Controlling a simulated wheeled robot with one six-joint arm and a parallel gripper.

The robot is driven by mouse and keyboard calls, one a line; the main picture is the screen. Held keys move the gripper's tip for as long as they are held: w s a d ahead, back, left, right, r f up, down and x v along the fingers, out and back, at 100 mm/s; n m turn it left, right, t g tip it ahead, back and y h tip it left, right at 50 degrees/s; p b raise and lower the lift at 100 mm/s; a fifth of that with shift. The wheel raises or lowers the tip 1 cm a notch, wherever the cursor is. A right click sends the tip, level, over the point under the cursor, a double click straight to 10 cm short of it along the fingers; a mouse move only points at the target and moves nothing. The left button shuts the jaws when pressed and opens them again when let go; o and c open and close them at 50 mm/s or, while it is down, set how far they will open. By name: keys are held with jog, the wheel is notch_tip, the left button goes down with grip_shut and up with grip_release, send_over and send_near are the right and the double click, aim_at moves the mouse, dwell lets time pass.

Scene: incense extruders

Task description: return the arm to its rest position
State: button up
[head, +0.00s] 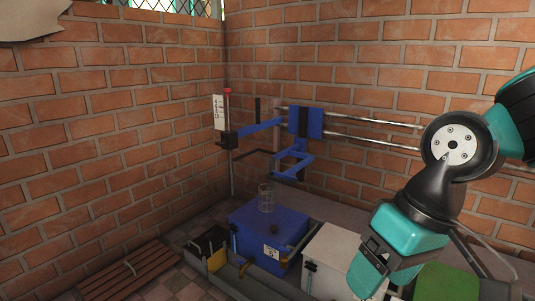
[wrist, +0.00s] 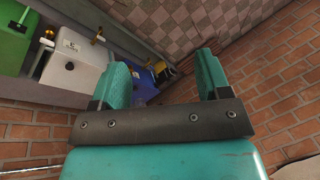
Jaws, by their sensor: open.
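My arm comes in from the right in the head view, bent at a black and teal joint, with its teal end pointing down beside a white box. In the wrist view my gripper (wrist: 163,85) has its two teal fingers wide apart, with nothing held between them. Past the fingers are the floor tiles and part of a blue box (wrist: 144,83).
A blue box (head: 252,232) with a clear glass (head: 265,198) on it stands left of the white box (head: 330,258). A green box (head: 447,283) is at the right. A blue wall bracket (head: 304,122) rides on metal rails. Wooden slats (head: 131,274) lie on the floor at left.

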jog(key=s+r+n, duration=0.2)
jog(key=s, duration=0.4)
notch_tip(320, 180, up, 37)
jog(key=p, duration=3.8)
jog(key=shift+s+d+r+y+p, duration=0.15)
jog(key=shift+s+y+p, duration=0.2)
jog(key=shift+s, duration=0.1)
